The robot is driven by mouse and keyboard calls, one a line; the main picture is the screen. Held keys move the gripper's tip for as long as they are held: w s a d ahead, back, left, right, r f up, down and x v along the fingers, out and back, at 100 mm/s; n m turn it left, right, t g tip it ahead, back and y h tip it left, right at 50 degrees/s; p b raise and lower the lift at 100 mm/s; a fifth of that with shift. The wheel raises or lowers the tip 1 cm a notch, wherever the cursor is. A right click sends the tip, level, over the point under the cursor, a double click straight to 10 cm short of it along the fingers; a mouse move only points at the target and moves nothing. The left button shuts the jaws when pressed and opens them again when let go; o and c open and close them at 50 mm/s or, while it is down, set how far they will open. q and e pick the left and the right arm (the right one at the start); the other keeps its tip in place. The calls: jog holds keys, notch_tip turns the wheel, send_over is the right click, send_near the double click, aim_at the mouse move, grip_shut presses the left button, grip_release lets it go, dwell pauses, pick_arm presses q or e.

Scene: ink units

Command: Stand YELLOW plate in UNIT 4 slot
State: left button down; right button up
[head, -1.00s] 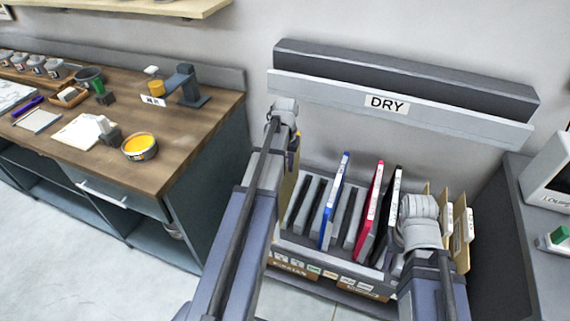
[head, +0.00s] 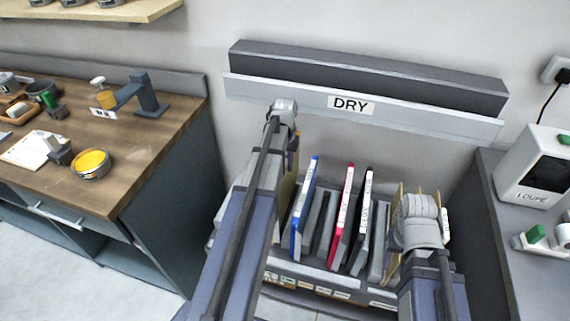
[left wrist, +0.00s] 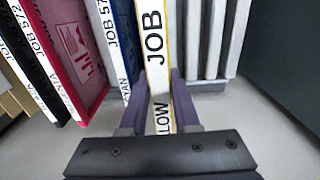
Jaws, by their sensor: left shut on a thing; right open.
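The yellow plate shows in the left wrist view as a white edge with yellow borders and black lettering (left wrist: 156,45). My left gripper (left wrist: 160,100) is shut on it, one finger on each side. In the head view a strip of the yellow plate (head: 287,182) shows beside my left arm, which hides most of it and the gripper. The grey slotted rack (head: 325,272) stands below the DRY sign; its unit labels are too small to read. Whether the yellow plate touches the rack cannot be told. My right gripper (head: 415,232) is open at the rack's right side, its fingertips mostly hidden.
A blue plate (head: 304,207), a red plate (head: 341,215) and a black plate (head: 364,215) stand in the rack. Tan boards stand at its right end. A wooden bench (head: 130,165) is at the left, a grey counter (head: 490,200) at the right.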

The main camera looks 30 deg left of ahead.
aim_at(287, 185)
pick_arm(q)
jog(key=shift+w+d+f, duration=0.1)
jog(key=shift+w+d, duration=0.05)
jog(key=shift+w, duration=0.1)
jog(key=shift+w+r+p, duration=0.15)
jog(key=shift+r+p, duration=0.6)
jog(key=shift+r, duration=0.05)
jog(key=shift+r+p, duration=0.8)
jog(key=shift+f, duration=0.2)
notch_tip(287, 185, down, 13)
jog(key=b, duration=1.3)
jog(key=shift+f+b, duration=0.1)
jog(key=shift+b, duration=0.2)
jog(key=shift+f+b, duration=0.3)
jog(key=c, duration=0.6)
grip_release()
